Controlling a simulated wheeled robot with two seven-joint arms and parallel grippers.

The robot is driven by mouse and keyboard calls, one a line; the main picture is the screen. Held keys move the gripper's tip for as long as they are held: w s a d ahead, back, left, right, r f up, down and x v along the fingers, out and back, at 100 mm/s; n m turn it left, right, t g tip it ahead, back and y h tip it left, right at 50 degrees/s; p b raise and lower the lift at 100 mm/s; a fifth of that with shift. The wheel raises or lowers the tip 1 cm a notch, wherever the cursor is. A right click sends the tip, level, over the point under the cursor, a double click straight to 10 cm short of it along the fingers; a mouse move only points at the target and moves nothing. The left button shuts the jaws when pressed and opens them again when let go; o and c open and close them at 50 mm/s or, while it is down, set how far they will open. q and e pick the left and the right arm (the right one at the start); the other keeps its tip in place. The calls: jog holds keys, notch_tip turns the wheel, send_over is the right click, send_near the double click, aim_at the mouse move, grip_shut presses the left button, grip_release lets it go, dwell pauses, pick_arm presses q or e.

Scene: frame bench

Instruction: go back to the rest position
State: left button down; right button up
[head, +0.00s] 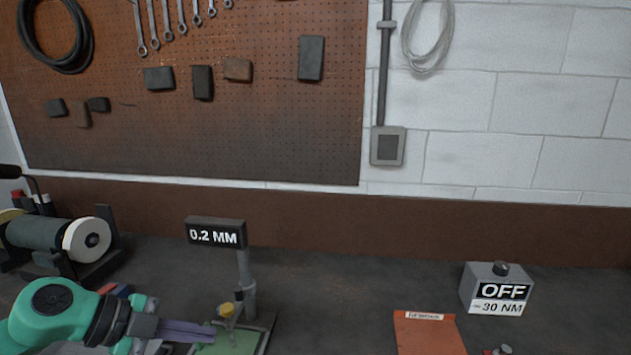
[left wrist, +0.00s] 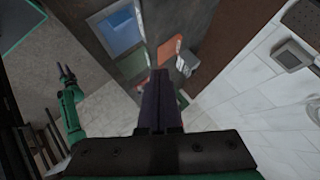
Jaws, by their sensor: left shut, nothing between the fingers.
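My left gripper (head: 212,329) reaches in from the lower left in the head view. Its dark purple fingers are shut together with nothing between them. The fingertips are close to the green plate (head: 228,345) under the post of the 0.2 MM display (head: 216,233). I cannot tell whether they touch it. In the left wrist view the shut fingers (left wrist: 160,82) point up the middle of the picture. Another green arm of mine shows at the left there, with its small dark gripper (left wrist: 66,73); its jaw state is unclear.
A bench grinder (head: 50,240) stands at the left. The dark bench between the display and the orange tray is clear. A pegboard (head: 240,125) hangs behind.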

pick_arm(q)
jog(key=w+d+r+n+t+h, duration=0.2)
jog(key=w+d+r+n+t, duration=0.1)
jog(key=w+d+n+t, duration=0.35)
jog(key=a+f+n+t+y, duration=0.3)
jog(key=a+f+n+y, duration=0.6)
jog(key=n+y, duration=0.1)
jog(key=s+a+f+n+g+y, duration=0.2)
jog(key=s+f+g, duration=0.35)
jog(key=f, duration=0.25)
jog(key=s+d+f+n+g+h, duration=0.1)
jog(key=s+f+g, duration=0.65)
jog(key=s, duration=0.65)
notch_tip(320, 180, down, 27)
jog(key=s+b, duration=0.2)
jog(key=b, duration=0.1)
jog(key=s+a+f+b, duration=0.2)
jog(key=s+f+b, duration=0.1)
jog(key=s+f, duration=1.3)
jog(key=shift+s+a+f+g, duration=0.35)
jog(key=shift+s+f, duration=0.05)
jog(key=shift+f, duration=0.5)
pick_arm(e)
notch_tip(320, 180, down, 6)
jog(key=w, duration=0.1)
